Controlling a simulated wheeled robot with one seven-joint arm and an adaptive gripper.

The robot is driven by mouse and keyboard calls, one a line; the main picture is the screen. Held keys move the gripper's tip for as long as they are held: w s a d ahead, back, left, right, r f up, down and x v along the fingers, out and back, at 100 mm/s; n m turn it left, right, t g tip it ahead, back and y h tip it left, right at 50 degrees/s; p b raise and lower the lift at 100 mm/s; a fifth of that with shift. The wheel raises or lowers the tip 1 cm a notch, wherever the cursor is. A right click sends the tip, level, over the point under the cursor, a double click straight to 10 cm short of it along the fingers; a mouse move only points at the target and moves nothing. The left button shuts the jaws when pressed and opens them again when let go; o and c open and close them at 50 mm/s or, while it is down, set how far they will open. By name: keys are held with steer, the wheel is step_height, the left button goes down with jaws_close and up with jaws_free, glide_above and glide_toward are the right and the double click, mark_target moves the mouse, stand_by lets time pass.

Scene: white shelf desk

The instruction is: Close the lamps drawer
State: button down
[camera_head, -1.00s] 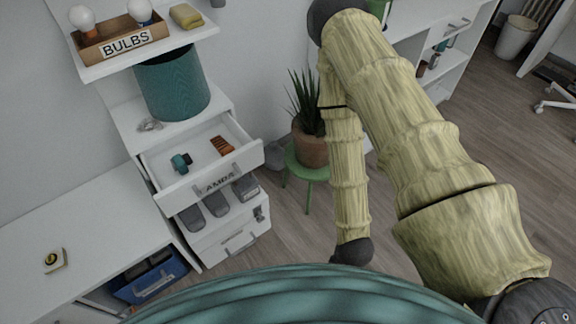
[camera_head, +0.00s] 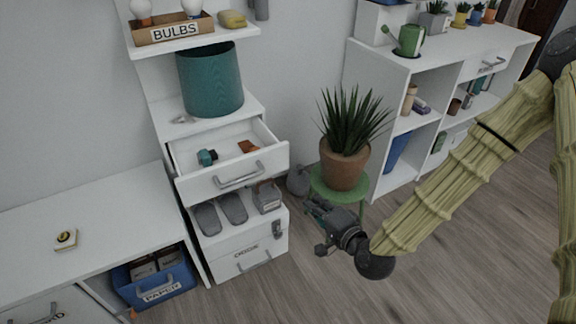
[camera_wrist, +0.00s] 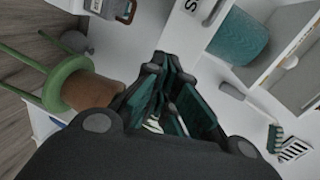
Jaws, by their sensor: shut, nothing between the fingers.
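The open drawer (camera_head: 228,183) is a white pulled-out drawer with a grey handle, in the white unit below the teal bin. A teal item (camera_head: 206,157) and a small brown item (camera_head: 247,146) lie inside it. Its label cannot be read now. My gripper (camera_head: 320,218) is to the right of and lower than the drawer front, apart from it, in front of the green stool. In the wrist view my gripper's dark and teal fingers (camera_wrist: 167,100) are shut and empty. A white surface with partial black lettering (camera_wrist: 203,8) shows at that view's top; I cannot tell which drawer it is.
A potted plant (camera_head: 345,160) stands on a green stool (camera_head: 340,192) close to my gripper. Below the drawer are grey shoes (camera_head: 232,207) and a closed lower drawer (camera_head: 243,252). The teal bin (camera_head: 211,82) stands above. The floor in front is clear.

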step_height(320, 180, up, 6)
steer(key=w+m+t+y, duration=0.1)
steer(key=w+m+t, duration=0.1)
steer(key=w, duration=0.1)
steer(key=b, duration=0.3)
glide_toward(283, 146)
steer(key=x, duration=0.7)
steer(key=shift+a+r, duration=0.1)
steer(key=shift+w, duration=0.15)
